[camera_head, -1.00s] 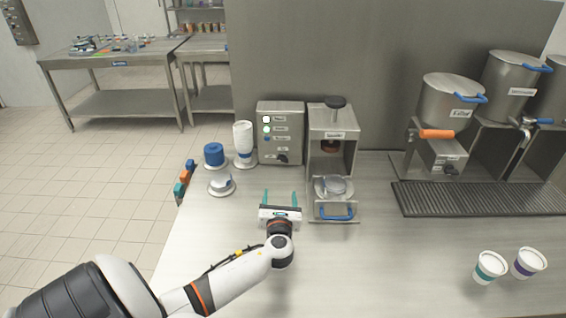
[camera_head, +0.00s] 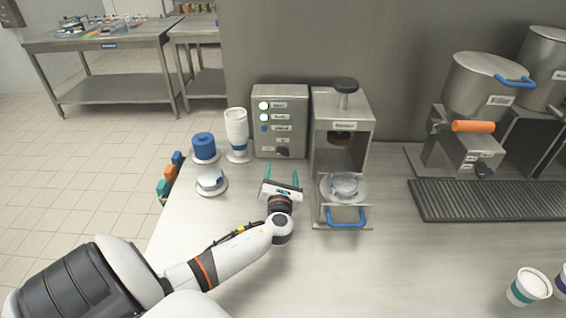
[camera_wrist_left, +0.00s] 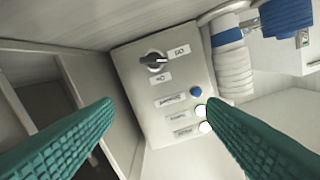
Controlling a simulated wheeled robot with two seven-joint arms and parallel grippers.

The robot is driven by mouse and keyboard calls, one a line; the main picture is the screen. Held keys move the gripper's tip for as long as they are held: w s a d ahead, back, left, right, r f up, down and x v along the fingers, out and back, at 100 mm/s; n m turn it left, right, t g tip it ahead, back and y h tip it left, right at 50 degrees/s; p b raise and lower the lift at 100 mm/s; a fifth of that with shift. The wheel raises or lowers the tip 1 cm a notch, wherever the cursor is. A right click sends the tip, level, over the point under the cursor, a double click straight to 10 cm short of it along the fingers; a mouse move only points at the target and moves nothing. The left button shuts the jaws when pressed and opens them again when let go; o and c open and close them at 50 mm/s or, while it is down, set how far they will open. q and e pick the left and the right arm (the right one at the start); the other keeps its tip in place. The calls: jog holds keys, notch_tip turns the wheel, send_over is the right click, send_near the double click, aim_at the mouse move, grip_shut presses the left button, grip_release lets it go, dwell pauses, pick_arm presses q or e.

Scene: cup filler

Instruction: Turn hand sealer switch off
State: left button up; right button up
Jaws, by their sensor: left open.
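The hand sealer's control box (camera_head: 280,121) is a grey metal box at the back of the counter, left of the sealer (camera_head: 342,150). Its dark rotary switch (camera_head: 284,151) sits low on the front face. In the left wrist view the switch (camera_wrist_left: 154,61) shows as a black knob between the labels "Off" and "On"; the box appears upside down. The white and green lamps (camera_head: 263,111) look lit. My left gripper (camera_head: 282,178), with teal fingers, is open and empty in front of the box, apart from the switch. My right gripper is out of view.
A stack of white cups (camera_head: 237,132) and a blue stack (camera_head: 204,146) stand left of the box. A small dish (camera_head: 211,181) lies in front of them. The sealer's blue drawer handle (camera_head: 346,219) sticks out at the right.

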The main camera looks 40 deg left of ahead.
aim_at(283, 154)
pick_arm(q)
jog(key=shift+f+b, duration=0.45)
jog(key=shift+f, duration=0.5)
jog(key=shift+w+a+f+b, duration=0.15)
jog(key=shift+f+b, duration=0.7)
jog(key=shift+f, duration=0.05)
jog(key=x, duration=1)
jog(key=shift+w+a+b, duration=0.15)
jog(key=shift+b, duration=0.25)
jog(key=shift+x, duration=0.8)
jog(key=shift+r, duration=0.1)
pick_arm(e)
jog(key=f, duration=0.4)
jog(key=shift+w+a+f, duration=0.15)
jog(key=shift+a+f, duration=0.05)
pick_arm(q)
jog(key=shift+c, duration=0.2)
